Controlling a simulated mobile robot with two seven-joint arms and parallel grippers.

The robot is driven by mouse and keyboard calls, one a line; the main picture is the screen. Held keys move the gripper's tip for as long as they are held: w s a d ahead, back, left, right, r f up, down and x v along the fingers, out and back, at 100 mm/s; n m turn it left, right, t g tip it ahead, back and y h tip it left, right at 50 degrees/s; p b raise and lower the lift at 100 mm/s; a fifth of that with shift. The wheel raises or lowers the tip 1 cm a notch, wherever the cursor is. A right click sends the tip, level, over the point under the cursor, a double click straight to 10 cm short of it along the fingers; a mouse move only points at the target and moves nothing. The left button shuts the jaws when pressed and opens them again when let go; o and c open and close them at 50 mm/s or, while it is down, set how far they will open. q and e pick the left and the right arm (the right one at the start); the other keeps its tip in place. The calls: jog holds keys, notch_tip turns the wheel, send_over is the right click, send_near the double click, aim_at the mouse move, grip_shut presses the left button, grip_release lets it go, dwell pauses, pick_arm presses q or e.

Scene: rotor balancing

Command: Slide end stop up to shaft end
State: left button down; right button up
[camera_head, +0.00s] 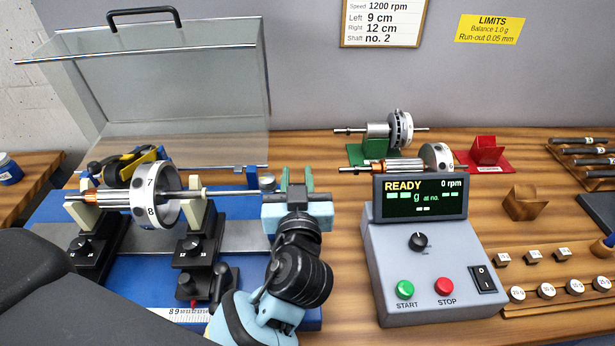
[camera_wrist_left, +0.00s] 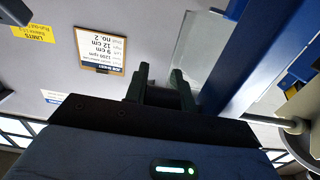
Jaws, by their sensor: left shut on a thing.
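The rotor (camera_head: 155,197), a white drum numbered 7 and 8, rests with its shaft (camera_head: 230,192) across two black supports with pale tops. The shaft runs right towards a small grey round piece, seemingly the end stop's tip (camera_head: 267,183). My left gripper (camera_head: 297,180) is just right of it, its green fingers pointing away from the head camera. It is shut on what seems to be the end stop, mostly hidden by the gripper. The fingers also show in the left wrist view (camera_wrist_left: 163,92). I cannot tell whether stop and shaft end touch. My right gripper is not in view.
A clear guard (camera_head: 180,90) stands raised behind the blue machine base (camera_head: 60,212). The control box (camera_head: 430,265), reading READY and 0 rpm, stands close right of my left arm. Another rotor sits on a green stand (camera_head: 375,147) behind. A red stand (camera_head: 485,152) is empty.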

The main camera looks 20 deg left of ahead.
pick_arm(q)
jog(key=shift+a, duration=0.1)
jog(key=c, duration=1.3)
grip_release()
jog(key=shift+o, duration=0.7)
jog(key=shift+w, duration=0.1)
